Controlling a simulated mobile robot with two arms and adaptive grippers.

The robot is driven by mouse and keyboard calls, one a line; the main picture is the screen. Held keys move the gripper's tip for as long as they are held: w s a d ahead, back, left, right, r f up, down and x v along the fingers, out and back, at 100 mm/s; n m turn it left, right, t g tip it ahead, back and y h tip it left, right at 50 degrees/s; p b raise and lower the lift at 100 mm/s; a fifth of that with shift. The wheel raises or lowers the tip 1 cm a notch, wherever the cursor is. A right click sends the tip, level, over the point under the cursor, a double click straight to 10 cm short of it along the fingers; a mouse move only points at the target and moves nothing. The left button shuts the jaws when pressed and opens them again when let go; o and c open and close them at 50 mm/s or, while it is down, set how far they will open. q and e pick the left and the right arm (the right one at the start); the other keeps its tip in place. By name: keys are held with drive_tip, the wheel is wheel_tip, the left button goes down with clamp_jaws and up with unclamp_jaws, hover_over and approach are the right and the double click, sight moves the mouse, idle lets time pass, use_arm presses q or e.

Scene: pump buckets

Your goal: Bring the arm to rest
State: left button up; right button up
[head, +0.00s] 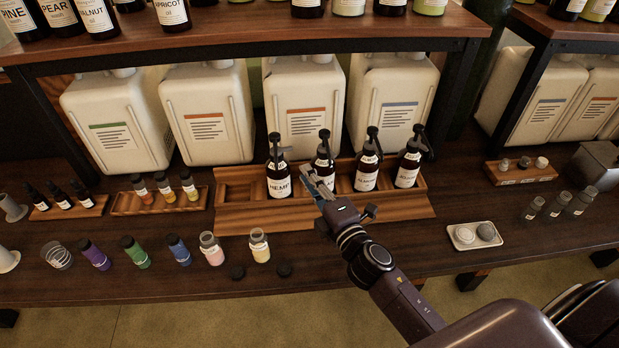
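My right arm comes in from the lower right. Its gripper (318,184) is in front of the wooden rack (240,217) of dark pump bottles, close to the second bottle (325,158) from the left. I cannot tell whether it touches that bottle or whether its fingers are apart. The bottle labelled HEMP (278,170) stands upright in the rack to the left of the gripper. Two more pump bottles stand to its right, one of them at the right end (409,165). My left gripper is not in view.
Large white jugs (207,112) stand behind the rack under a shelf (250,25). Small jars (211,247) and colored vials (136,252) line the counter's front left. A white dish (474,236) with two round items lies to the right. The counter between rack and dish is clear.

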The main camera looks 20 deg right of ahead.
drive_tip(key=shift+s, duration=0.1)
idle(0.4)
drive_tip(key=s+d+f+m+g+h, duration=0.5)
drive_tip(key=s+d+f+m+g, duration=0.15)
drive_tip(key=s+m, duration=0.4)
drive_tip(key=s+a+f+m+g, duration=0.1)
drive_tip(key=s+f, duration=0.1)
drive_tip(key=s, duration=0.1)
drive_tip(key=s+a+f+m+g+y, duration=0.1)
drive_tip(key=s+m, duration=0.1)
drive_tip(key=s, duration=0.1)
drive_tip(key=s+a+f+m+g, duration=0.1)
drive_tip(key=s+f+g, duration=0.1)
drive_tip(key=s, duration=0.1)
drive_tip(key=shift+s+f+m+y, duration=0.2)
drive_tip(key=shift+f+m+y, duration=0.05)
drive_tip(key=shift+f+y, duration=0.1)
drive_tip(key=s+a+f+m+g+y, duration=0.2)
drive_tip(key=s+a+g, duration=0.25)
drive_tip(key=s, duration=0.65)
wheel_tip(320, 180, down, 26)
drive_tip(key=s, duration=0.2)
drive_tip(key=s+d+f+g, duration=0.2)
drive_tip(key=s+d+f, duration=0.1)
drive_tip(key=s+f, duration=1.3)
drive_tip(key=shift+s, duration=0.4)
